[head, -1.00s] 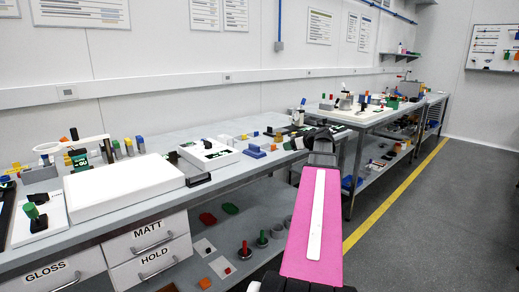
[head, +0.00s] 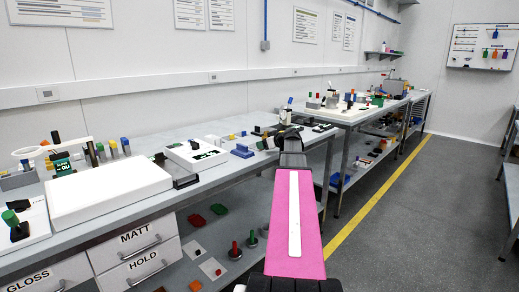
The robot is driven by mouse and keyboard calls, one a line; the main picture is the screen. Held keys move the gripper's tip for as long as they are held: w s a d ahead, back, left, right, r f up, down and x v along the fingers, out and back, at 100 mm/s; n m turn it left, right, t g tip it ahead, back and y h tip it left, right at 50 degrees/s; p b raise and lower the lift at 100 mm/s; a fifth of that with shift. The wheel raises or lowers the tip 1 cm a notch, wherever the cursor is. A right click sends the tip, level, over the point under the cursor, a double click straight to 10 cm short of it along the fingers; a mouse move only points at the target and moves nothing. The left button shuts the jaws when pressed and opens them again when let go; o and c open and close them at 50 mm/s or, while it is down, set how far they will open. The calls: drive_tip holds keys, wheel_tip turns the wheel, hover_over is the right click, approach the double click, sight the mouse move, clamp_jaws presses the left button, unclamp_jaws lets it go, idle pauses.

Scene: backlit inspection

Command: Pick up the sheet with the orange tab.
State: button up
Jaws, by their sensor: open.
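I cannot make out a sheet with an orange tab in this view. A small orange patch (head: 45,143) shows at the left end of the near bench, and another orange piece (head: 494,35) hangs on the far wall board; I cannot tell what either is. My pink arm link with its white strip reaches forward from the bottom middle to a dark joint at the near bench's right end. My gripper's fingers cannot be seen; the arm's far end hides whatever lies beyond it.
The near bench (head: 215,172) runs along the left wall, with a white panel (head: 108,190), small blocks, and drawers marked MATT, HOLD and GLOSS. A second bench (head: 345,118) stands beyond. Open grey floor (head: 420,215) lies right of the yellow line; another bench edges in at far right.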

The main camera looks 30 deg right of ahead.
drive_tip(key=shift+w+a+f, duration=0.2)
drive_tip(key=shift+w+f, duration=0.05)
drive_tip(key=shift+w, duration=0.25)
drive_tip(key=c, duration=1)
